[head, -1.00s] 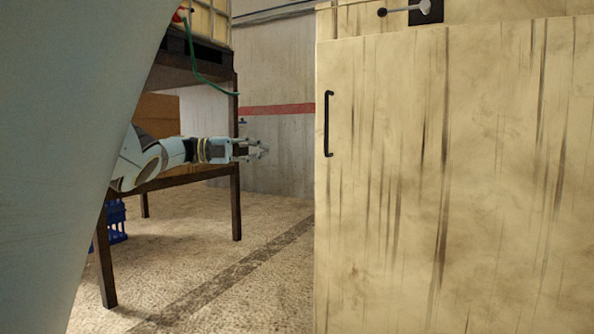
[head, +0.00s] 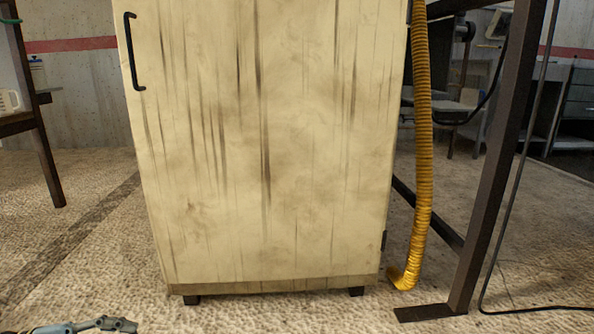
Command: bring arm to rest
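My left gripper (head: 117,325) shows at the bottom left edge of the head view, its fingers pointing right. Most of its arm is cut off below the picture. It is in front of and below the cabinet, over the floor as seen here. I see nothing held in it, but its fingers are too small and partly cut off to tell whether they are open or shut. My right gripper is not in view.
A stained cream cabinet (head: 290,190) with a black handle (head: 133,52) stands ahead, its door shut. A yellow corrugated hose (head: 424,150) and a dark metal frame post (head: 500,160) stand to its right. A table leg (head: 42,150) is at left. Stone floor (head: 80,270) is open in front.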

